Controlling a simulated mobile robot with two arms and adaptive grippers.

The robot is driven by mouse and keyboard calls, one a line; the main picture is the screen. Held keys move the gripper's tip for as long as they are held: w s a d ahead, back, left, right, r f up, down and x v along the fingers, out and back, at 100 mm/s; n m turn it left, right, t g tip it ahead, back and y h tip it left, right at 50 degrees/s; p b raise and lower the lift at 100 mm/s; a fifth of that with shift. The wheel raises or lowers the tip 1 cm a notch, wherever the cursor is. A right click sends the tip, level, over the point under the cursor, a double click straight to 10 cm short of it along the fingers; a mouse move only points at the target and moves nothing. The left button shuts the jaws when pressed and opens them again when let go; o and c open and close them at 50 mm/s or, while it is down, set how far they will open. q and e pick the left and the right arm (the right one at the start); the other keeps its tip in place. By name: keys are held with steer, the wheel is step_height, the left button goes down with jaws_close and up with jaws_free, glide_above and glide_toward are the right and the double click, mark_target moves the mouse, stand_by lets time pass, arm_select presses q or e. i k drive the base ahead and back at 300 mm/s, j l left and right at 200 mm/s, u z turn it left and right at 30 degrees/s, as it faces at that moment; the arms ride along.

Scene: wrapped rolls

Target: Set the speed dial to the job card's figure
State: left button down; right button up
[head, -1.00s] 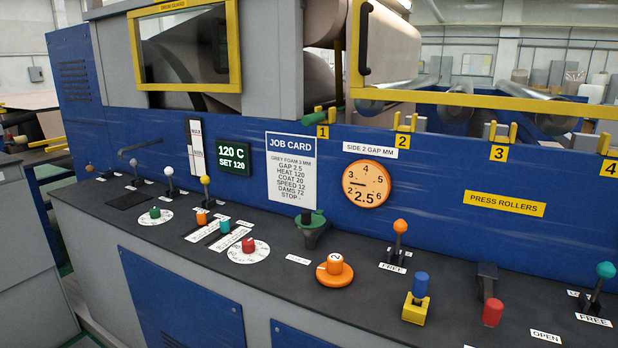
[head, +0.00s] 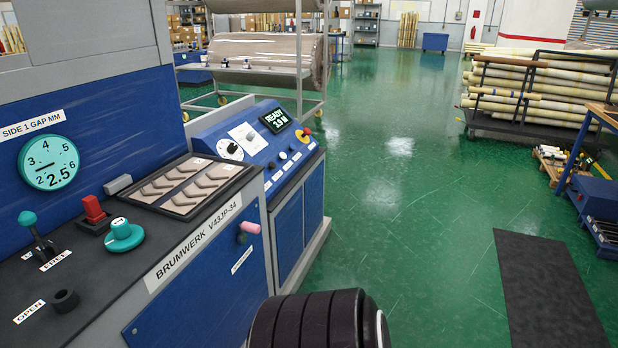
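The job card is out of view now. No dial labelled speed can be read. On the blue sloped console (head: 290,187) at the end of the machine, a round knob on a white scale (head: 231,151) and a small dial on a white plate (head: 248,137) show; their markings are too small to read. The console's display (head: 275,119) reads READY, with a figure below that I cannot read surely. A teal knob (head: 122,232) stands on the nearer black worktop, beside the teal "SIDE 1 GAP MM" gauge showing 2.5. Neither gripper is in view.
A tray of grey-brown pieces (head: 181,187) lies on the worktop. A pink-ended handle (head: 248,227) juts from the machine's side. A rack with a large roll (head: 268,60) stands behind the console. Green floor is open to the right, with a dark mat (head: 548,285) and stacked rolls (head: 545,92).

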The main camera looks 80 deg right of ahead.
mark_target(232, 148)
steer(key=z, duration=2.4)
steer(key=i+l+u, duration=0.15)
steer(key=u, duration=0.3)
steer(key=i+l+u, duration=0.25)
steer(key=u, duration=0.2)
steer(key=i+l+u, duration=0.1)
steer(key=l, duration=0.25)
steer(key=i+l, duration=0.25)
steer(key=l, duration=0.15)
steer(key=i+l+u, duration=0.15)
steer(key=l, duration=0.2)
steer(key=i+l, duration=0.15)
steer(key=l, duration=0.2)
steer(key=i+l+u, duration=0.15)
steer(key=l, duration=0.25)
steer(key=i+l, duration=0.1)
steer(key=l, duration=0.3)
steer(key=u, duration=0.05)
